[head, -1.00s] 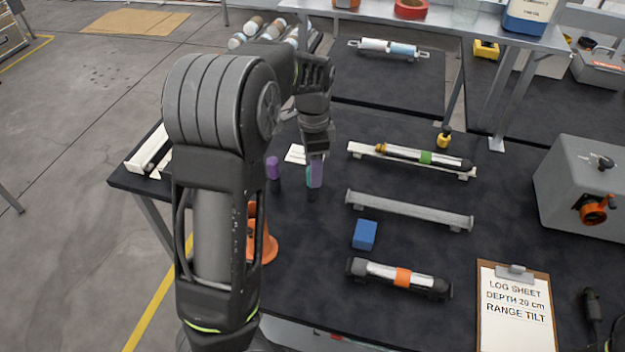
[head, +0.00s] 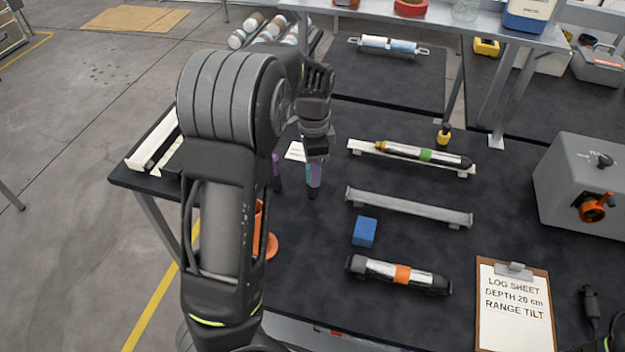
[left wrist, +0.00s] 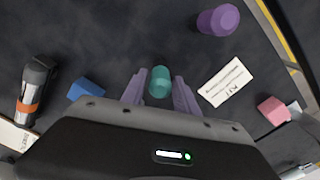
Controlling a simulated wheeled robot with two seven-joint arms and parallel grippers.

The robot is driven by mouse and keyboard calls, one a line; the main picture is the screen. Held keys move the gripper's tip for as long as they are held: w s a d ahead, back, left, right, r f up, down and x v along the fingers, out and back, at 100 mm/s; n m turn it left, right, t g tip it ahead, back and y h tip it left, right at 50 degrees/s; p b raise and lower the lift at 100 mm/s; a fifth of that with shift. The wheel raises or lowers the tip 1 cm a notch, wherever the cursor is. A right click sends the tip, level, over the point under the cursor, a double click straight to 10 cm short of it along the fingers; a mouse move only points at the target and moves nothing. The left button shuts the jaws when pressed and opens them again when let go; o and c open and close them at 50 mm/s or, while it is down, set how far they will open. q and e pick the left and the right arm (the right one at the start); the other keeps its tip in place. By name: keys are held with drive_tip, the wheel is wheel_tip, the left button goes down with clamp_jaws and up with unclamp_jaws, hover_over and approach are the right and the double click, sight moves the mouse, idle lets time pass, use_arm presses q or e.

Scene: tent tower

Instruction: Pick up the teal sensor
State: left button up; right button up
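The teal sensor (left wrist: 159,82) is in the left wrist view, between the two purple fingers of my left gripper (left wrist: 159,91), with dark gaps seen on both sides. In the head view the sensor (head: 312,192) stands upright on the black table, its dark lower part showing and its upper part mostly hidden by the fingers. My left gripper (head: 315,172) points down over it, open, with the fingers around its upper part. My right gripper is in neither view.
A purple sensor (head: 276,172) stands close to the left of the gripper. A white card (head: 295,151) lies behind. A blue block (head: 364,232), a grey rail (head: 410,207) and an orange-banded cylinder (head: 400,274) are to the right. An orange cone-like piece (head: 264,245) is partly behind my arm.

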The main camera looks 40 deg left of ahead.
use_arm(q)
clamp_jaws()
drive_tip(key=shift+r, duration=0.15)
idle(0.4)
wheel_tip(320, 180, up, 10)
drive_tip(key=shift+f+b, duration=0.1)
drive_tip(key=shift+b, duration=0.7)
